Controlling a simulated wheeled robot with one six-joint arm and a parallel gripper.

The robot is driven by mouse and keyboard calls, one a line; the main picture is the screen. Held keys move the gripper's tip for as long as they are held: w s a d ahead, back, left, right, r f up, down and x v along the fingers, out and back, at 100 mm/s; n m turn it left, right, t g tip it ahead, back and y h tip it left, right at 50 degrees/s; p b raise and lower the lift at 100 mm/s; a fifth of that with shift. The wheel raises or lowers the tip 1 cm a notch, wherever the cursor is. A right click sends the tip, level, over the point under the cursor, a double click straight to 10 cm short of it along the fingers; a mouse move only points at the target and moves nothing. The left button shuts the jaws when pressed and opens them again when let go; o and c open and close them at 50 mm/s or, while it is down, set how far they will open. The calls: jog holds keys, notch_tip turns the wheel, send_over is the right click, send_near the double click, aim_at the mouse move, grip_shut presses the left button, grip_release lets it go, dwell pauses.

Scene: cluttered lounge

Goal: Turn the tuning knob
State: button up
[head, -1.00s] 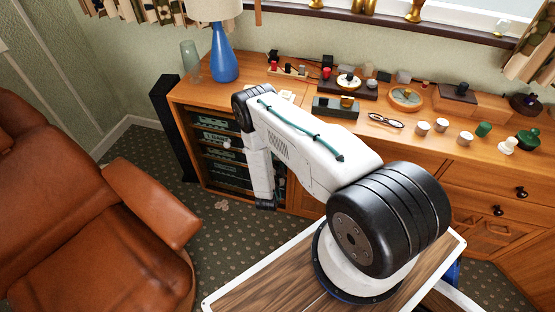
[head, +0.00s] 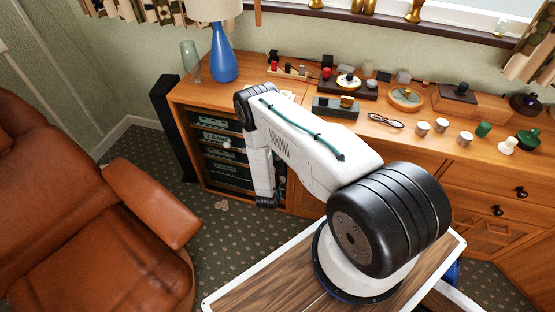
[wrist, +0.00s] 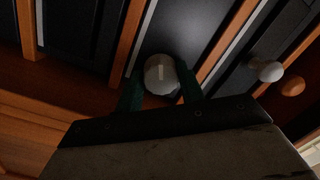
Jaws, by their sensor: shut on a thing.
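A round, pale grey-white knob with a light line on its face (wrist: 160,72) shows in the wrist view, on a dark front panel. I take it as the tuning knob. My gripper (wrist: 161,84) has its two dark green fingers on either side of the knob and is shut on it. The line on the knob points roughly up and down in the picture. In the head view my gripper is hidden behind my arm, at the open wooden cabinet (head: 184,110) with several dark stereo units.
Another pale knob (wrist: 266,70) and an orange-brown knob (wrist: 291,86) stick out at the right in the wrist view. Wooden shelf edges (wrist: 127,38) run between the dark panels. A black speaker (head: 173,125) and a brown leather armchair (head: 90,220) stand left of the cabinet.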

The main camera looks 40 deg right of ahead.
jog(key=n, duration=0.4)
jog(key=shift+n, duration=0.4)
jog(key=n+g, duration=0.1)
jog(key=n, duration=0.7)
jog(key=shift+r+g, duration=0.1)
jog(key=shift+g, duration=0.2)
jog(key=n, duration=0.4)
jog(key=shift+n, duration=0.4)
jog(key=o, duration=1)
jog(key=v, duration=0.7)
jog(key=shift+s+a, duration=0.15)
jog(key=shift+a, duration=0.3)
